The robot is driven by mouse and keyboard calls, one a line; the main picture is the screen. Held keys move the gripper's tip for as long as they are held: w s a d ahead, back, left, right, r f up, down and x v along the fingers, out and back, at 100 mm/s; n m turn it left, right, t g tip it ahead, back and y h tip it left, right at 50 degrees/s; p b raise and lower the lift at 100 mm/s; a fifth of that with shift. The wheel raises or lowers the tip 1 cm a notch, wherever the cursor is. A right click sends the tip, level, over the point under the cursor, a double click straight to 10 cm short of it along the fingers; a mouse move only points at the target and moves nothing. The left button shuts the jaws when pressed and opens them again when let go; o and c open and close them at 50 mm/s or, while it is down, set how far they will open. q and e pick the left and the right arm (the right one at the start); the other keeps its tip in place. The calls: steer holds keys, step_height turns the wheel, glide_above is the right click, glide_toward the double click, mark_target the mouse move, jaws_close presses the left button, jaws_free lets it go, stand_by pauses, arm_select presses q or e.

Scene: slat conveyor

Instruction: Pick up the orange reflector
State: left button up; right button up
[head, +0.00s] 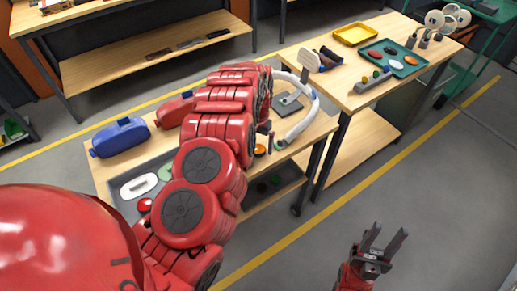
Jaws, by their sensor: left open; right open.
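An orange round piece (260,150), which looks like the orange reflector, lies on the near workbench, partly hidden by my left arm. My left gripper (268,135) is just above and beside it, mostly hidden behind my arm's red links; only small dark parts show. I cannot tell whether it touches the orange piece. My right gripper (385,243) is open and empty, over the floor at the lower right, well away from the benches.
A teal tray (372,52) and yellow tray (355,34) are on the far bench.

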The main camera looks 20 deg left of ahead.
arm_select(q)
steer(key=shift+f, duration=0.95)
steer(key=c, duration=1.4)
steer(key=shift+r, duration=0.1)
